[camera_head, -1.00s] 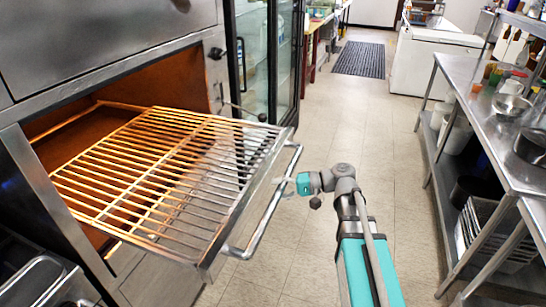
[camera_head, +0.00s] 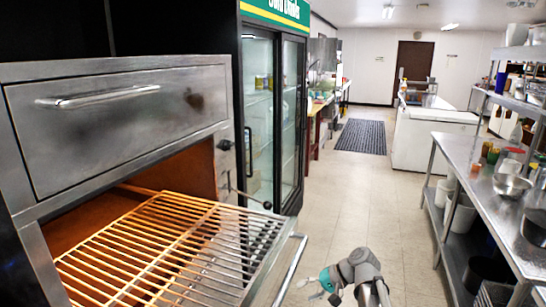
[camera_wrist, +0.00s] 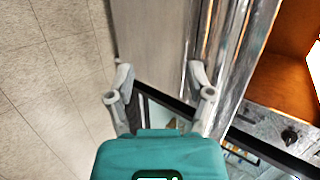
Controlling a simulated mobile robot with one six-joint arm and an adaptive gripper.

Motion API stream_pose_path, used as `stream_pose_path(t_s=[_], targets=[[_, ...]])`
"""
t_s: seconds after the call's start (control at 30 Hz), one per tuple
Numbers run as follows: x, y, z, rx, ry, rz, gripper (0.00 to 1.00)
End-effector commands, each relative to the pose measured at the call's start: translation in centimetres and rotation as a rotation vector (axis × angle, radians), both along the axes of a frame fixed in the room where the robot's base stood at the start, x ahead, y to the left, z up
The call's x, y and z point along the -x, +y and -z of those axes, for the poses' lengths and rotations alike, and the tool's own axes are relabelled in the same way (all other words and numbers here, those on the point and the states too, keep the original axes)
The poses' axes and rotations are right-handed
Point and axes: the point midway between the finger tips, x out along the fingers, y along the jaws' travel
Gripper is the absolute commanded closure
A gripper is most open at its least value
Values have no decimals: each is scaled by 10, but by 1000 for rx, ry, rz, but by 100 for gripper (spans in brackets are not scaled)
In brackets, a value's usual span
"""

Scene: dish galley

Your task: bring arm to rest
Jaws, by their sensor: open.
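My gripper (camera_head: 309,288) is low in the head view, just right of the front bar of the pulled-out wire rack (camera_head: 165,245). In the wrist view, my gripper (camera_wrist: 160,85) has its two fingers spread apart with nothing between them. The oven (camera_head: 120,125) stands at the left with its lower chamber open and the rack sticking out of it. The rack is bare. In the wrist view, long metal bars (camera_wrist: 225,65) run beside the right finger; whether they touch cannot be told.
A glass-door drinks fridge (camera_head: 272,115) stands beyond the oven. A steel table (camera_head: 475,185) with bowls and tubs lines the right side. A white chest (camera_head: 425,140) and a dark mat (camera_head: 362,136) lie farther back. The aisle floor (camera_head: 345,200) between is clear.

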Motion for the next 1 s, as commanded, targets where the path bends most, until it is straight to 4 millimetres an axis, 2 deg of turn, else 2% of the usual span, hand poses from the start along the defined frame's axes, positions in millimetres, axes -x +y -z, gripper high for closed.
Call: stream_pose_path(t_s=[0.27,0.6,0.8,1.0], targets=[[36,-12,15,329,3,-69,32],[72,-46,18,731,-5,-162,32],[81,-62,14,872,-11,-193,32],[83,-69,13,910,-12,-199,32]])
